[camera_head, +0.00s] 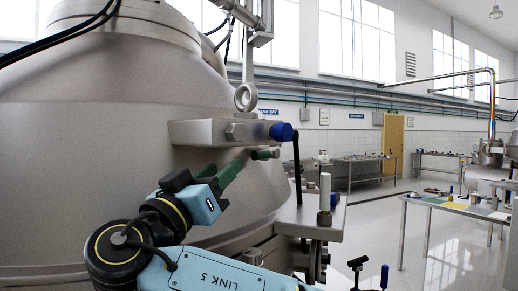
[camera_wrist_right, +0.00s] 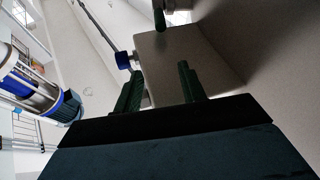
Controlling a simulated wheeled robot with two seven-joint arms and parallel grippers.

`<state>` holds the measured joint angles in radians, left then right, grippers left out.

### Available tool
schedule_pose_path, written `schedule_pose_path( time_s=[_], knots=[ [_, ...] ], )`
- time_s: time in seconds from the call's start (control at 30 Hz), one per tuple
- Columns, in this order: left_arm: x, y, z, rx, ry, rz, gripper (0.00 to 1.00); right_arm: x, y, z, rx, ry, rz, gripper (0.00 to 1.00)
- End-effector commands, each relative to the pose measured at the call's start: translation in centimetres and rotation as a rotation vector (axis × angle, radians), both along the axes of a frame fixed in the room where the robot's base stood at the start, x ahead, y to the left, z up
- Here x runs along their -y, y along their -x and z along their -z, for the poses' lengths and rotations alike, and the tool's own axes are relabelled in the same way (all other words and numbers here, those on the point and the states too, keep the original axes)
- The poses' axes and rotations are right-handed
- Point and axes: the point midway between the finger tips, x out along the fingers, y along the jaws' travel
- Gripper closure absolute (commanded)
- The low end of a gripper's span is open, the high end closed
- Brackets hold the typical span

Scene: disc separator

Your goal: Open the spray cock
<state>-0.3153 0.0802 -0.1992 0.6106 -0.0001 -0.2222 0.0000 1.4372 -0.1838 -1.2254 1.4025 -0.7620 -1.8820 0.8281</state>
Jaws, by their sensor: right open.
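A small green handle (camera_head: 262,155) with a reddish end sits under the grey block on the side of the separator; I take it to be the spray cock. It also shows at the top edge of the right wrist view (camera_wrist_right: 159,20), partly cut off. My right gripper (camera_head: 236,165) is open and empty, its green fingers pointing at the handle from the left. In the right wrist view the two fingertips (camera_wrist_right: 160,75) stand apart, with the handle beyond them and roughly between them sideways. My left gripper is not in view.
The grey block (camera_head: 208,131) with a blue cap (camera_head: 282,131) sits just above my right gripper. A black rod (camera_head: 297,170) hangs beside the cap. A metal ledge (camera_head: 318,219) with an upright pin is below right. The large separator body (camera_head: 90,150) fills the left.

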Motion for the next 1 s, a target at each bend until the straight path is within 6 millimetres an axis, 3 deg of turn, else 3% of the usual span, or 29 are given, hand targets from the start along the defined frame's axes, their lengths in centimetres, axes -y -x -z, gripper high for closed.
schedule_pose_path(
  time_s=[0.2, 0.47, 0.6, 0.8, 1.0],
  knots=[
    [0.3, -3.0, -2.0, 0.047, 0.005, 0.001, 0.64, 2.8, -4.2, -0.4, 0.0, 0.002, 0.006, 0.59],
    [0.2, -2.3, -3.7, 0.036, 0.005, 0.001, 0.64, 5.7, -8.9, -0.3, -0.001, 0.001, 0.004, 0.59],
    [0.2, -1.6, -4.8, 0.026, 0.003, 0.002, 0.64, 6.9, -10.8, -1.4, 0.001, 0.001, 0.004, 0.59],
    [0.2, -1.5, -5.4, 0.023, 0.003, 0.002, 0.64, 7.7, -12.4, -1.9, 0.001, 0.001, 0.001, 0.59],
    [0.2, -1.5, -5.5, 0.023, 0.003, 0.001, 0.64, 7.9, -12.7, -1.9, -0.001, -0.001, 0.0, 0.59]
  ],
)
